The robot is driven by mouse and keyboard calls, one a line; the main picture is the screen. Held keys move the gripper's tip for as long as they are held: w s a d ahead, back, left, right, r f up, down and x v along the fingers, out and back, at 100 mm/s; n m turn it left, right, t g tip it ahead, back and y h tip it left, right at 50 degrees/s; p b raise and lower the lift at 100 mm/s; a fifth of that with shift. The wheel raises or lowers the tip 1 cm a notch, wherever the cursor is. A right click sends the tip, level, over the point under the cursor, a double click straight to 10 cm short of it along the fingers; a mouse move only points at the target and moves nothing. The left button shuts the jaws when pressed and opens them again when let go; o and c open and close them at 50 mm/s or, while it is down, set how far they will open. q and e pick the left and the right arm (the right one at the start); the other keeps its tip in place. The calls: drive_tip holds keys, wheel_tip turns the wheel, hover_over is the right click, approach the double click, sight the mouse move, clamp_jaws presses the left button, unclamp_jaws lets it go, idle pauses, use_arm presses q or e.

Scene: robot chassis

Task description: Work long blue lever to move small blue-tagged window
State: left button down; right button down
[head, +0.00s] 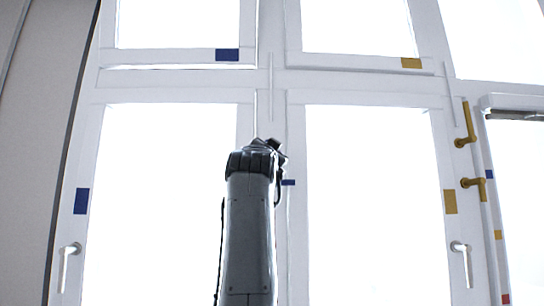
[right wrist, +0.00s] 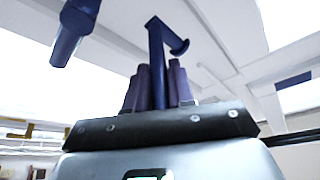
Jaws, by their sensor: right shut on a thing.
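The small blue-tagged window is at the upper left of the head view, with its blue tag (head: 227,55) on the lower frame edge. I cannot tell whether it is slightly open. My right gripper (head: 268,146) is raised in front of the middle post, below that window. In the right wrist view its fingers (right wrist: 157,88) are shut on a blue lever (right wrist: 156,45) with a hooked end. My gripper hides this lever in the head view. A second blue handle (right wrist: 75,30) hangs at the upper left of the wrist view, apart from the fingers. My left gripper is out of view.
A larger window below has a blue tag (head: 81,200) and a white handle (head: 68,262). Two yellow levers (head: 467,125) (head: 480,188) stand on the right post. A small blue piece (head: 288,182) shows just right of my arm. A grey wall (head: 45,120) is at left.

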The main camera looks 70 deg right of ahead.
drive_tip(key=shift+d+f, duration=0.1)
drive_tip(key=c, duration=1.2)
unclamp_jaws()
drive_tip(key=shift+c, duration=0.2)
drive_tip(key=shift+o, duration=0.9)
drive_tip(key=b+v, duration=0.2)
drive_tip(key=v, duration=0.8)
drive_tip(key=shift+a+b, duration=0.35)
drive_tip(key=shift+b, duration=0.05)
drive_tip(key=shift+s, duration=0.1)
drive_tip(key=shift+f, duration=0.1)
